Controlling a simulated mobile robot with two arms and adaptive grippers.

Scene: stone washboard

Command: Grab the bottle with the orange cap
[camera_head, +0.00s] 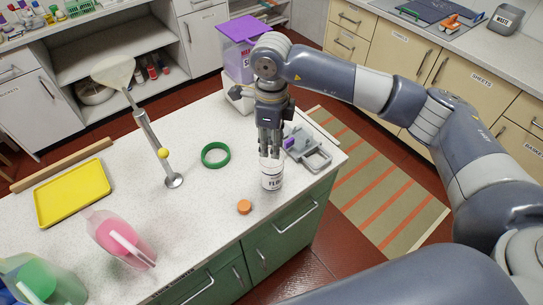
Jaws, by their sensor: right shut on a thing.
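A white container (271,181) with dark lettering, partly readable as "FLO", stands near the right front edge of the island counter. My right gripper (270,155) points down from above and is shut on its top. The fingers hide that top, so I cannot see a cap on it. A small round orange piece, like a cap (244,207), lies on the counter just to the front left of the container, apart from it. A clear bottle with pink contents (120,238) is at the front left. My left gripper is not in view.
A green ring (215,155) and a metal stand (155,138) are left of my right gripper. Grey trays (314,155) lie close on its right, and a purple-lidded bin (237,62) stands behind. A yellow tray (72,192) is at the left. The counter's middle is clear.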

